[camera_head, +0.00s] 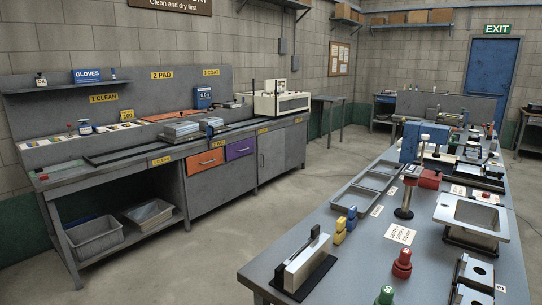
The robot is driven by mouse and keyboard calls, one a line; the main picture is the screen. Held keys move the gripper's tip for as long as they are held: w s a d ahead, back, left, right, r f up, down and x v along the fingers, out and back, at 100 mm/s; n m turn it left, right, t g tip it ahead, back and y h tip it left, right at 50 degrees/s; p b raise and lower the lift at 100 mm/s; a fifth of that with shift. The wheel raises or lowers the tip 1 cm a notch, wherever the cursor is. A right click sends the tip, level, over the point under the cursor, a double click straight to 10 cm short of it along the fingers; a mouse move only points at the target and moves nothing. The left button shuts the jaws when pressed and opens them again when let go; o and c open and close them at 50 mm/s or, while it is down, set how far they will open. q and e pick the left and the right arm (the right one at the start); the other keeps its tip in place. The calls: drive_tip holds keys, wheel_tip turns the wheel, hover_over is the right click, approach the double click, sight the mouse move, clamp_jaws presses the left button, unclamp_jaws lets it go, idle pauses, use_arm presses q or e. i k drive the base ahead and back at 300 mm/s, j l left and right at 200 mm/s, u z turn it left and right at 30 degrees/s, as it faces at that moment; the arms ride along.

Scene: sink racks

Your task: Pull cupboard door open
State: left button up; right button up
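Two grey cupboard doors sit under the right part of the left workbench. The nearer cupboard door (271,157) has a small handle near its left edge and looks shut. The farther cupboard door (295,145) beside it also looks shut. I cannot tell which of them the task names. A wider grey front panel (221,190) lies to their left, below an orange drawer (206,161) and a purple drawer (240,149). Neither of my grippers is in view.
The grey left workbench (65,178) has an open bay with two grey bins (94,237) below. A second long table (335,232), crowded with fixtures and tools, stands at the right. Clear concrete floor (245,230) lies between them, in front of the cupboard.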

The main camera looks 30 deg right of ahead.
sight(270, 145)
drive_tip(key=i+u, duration=0.35)
drive_tip(key=i, duration=0.4)
drive_tip(key=i+j, duration=0.1)
drive_tip(key=i, duration=0.45)
drive_tip(key=i+j+z, duration=0.1)
drive_tip(key=i, duration=0.5)
drive_tip(key=i+j, duration=0.15)
drive_tip(key=i, duration=0.4)
drive_tip(key=i+l+z, duration=0.2)
drive_tip(key=z, duration=0.3)
drive_tip(key=i+z, duration=0.75)
drive_tip(key=z, duration=0.2)
drive_tip(key=i+j+z, duration=0.15)
drive_tip(key=i+z, duration=0.2)
drive_tip(key=z, duration=0.15)
drive_tip(key=i+l+z, duration=0.15)
drive_tip(key=i+z, duration=0.15)
drive_tip(key=i, duration=0.65)
drive_tip(key=i+z, duration=0.3)
drive_tip(key=i, duration=2.8)
drive_tip(key=i+j+u, duration=0.05)
